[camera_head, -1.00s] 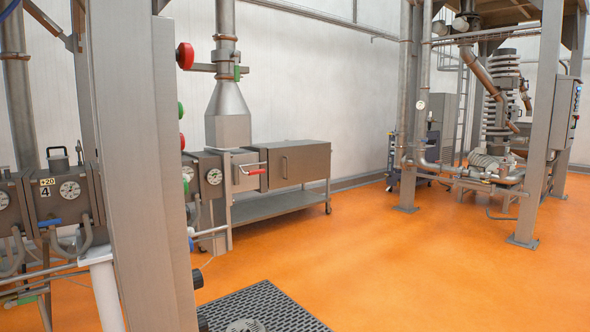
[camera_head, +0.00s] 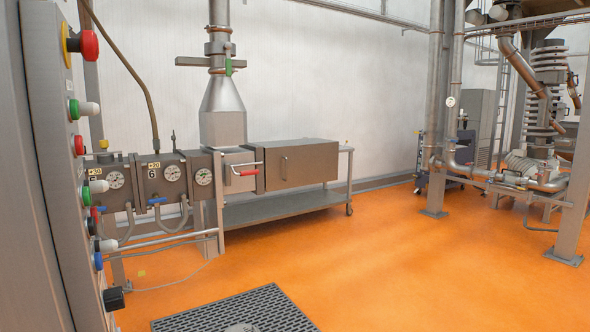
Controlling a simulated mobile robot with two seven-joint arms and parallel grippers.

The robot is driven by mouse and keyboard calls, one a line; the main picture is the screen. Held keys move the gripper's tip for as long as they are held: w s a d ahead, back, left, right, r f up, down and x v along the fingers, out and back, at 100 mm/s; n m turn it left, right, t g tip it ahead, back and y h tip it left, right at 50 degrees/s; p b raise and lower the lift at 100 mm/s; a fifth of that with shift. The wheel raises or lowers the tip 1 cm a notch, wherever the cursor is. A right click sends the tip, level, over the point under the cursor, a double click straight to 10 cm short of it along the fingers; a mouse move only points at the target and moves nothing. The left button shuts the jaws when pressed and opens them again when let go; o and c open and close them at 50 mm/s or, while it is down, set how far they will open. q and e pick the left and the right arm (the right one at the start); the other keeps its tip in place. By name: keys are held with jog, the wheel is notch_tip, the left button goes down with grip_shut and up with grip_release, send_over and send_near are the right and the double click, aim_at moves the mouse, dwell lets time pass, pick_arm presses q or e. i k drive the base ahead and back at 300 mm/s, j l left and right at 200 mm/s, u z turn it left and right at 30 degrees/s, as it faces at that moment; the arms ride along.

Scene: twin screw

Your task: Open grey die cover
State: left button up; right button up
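The grey die cover is most likely the grey-brown box with a vertical handle (camera_head: 295,164) at the right end of the machine line. It looks closed and rests over a metal bench (camera_head: 275,207). Left of it is a smaller block with a red-gripped lever (camera_head: 241,171), below a steel hopper cone (camera_head: 223,105). Barrel blocks with round gauges (camera_head: 165,176) adjoin on the left. Neither of my grippers shows in this view.
A grey control column with coloured buttons (camera_head: 48,180) stands close at the left. A dark floor grate (camera_head: 240,312) lies in front. Steel pipes and posts (camera_head: 437,120) stand at the right. The orange floor (camera_head: 370,265) is clear between.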

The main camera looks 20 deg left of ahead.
aim_at(289, 163)
jog(key=i+l, duration=0.25)
jog(key=i, duration=0.25)
jog(key=i+l+u, duration=0.1)
jog(key=i+l, duration=0.15)
jog(key=i, duration=0.2)
jog(key=i+j, duration=0.1)
jog(key=i, duration=0.45)
jog(key=i+j+u, duration=0.1)
jog(key=i, duration=0.5)
jog(key=i+j, duration=0.65)
